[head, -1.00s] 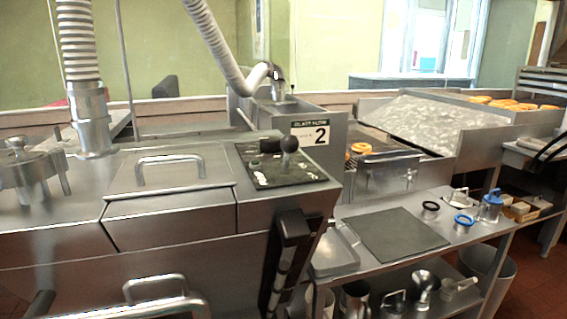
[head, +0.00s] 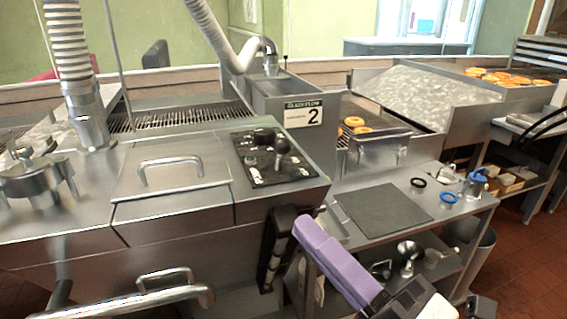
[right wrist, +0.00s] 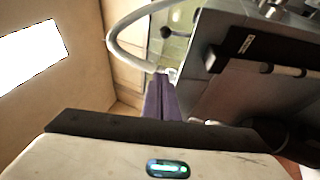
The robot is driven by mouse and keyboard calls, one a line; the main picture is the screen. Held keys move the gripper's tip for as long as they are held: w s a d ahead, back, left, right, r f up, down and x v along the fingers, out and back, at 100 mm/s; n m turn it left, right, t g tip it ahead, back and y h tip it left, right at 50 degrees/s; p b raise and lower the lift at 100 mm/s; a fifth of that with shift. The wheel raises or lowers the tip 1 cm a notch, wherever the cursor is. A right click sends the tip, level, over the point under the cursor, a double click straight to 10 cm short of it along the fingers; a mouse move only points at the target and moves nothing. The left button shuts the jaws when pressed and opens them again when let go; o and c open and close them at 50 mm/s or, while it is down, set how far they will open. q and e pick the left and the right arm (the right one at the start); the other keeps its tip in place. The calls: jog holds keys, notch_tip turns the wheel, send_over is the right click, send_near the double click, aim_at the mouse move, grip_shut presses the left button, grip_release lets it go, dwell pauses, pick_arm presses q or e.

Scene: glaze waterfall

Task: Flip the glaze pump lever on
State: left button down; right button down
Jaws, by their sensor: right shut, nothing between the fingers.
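The black control panel (head: 262,177) sits on top of the steel glazing machine, with white markings. A lever with a dark ball knob (head: 283,146) stands up from it, and a second dark knob (head: 264,135) is just behind. My right gripper (head: 303,222), with purple fingers, is shut and empty. It is in front of and below the panel, beside the machine's front right corner, apart from the lever. Its fingers show in the right wrist view (right wrist: 161,80). My left gripper is not in view.
A black upright fitting (head: 277,245) on the machine's front corner is close to my right gripper. The lid handle (head: 170,165) rises left of the panel. A steel side table (head: 470,205) is at right.

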aim_at(280, 157)
jog(key=shift+w, duration=0.1)
jog(key=w+a+r+b, duration=0.1)
jog(key=w+a+r, duration=0.1)
jog(key=w, duration=0.3)
jog(key=w+a+r+b, duration=0.1)
jog(key=w+b, duration=0.1)
jog(key=w, duration=0.3)
jog(key=shift+w+a+r, duration=0.15)
jog(key=shift+a+r, duration=0.2)
jog(key=shift+r, duration=0.05)
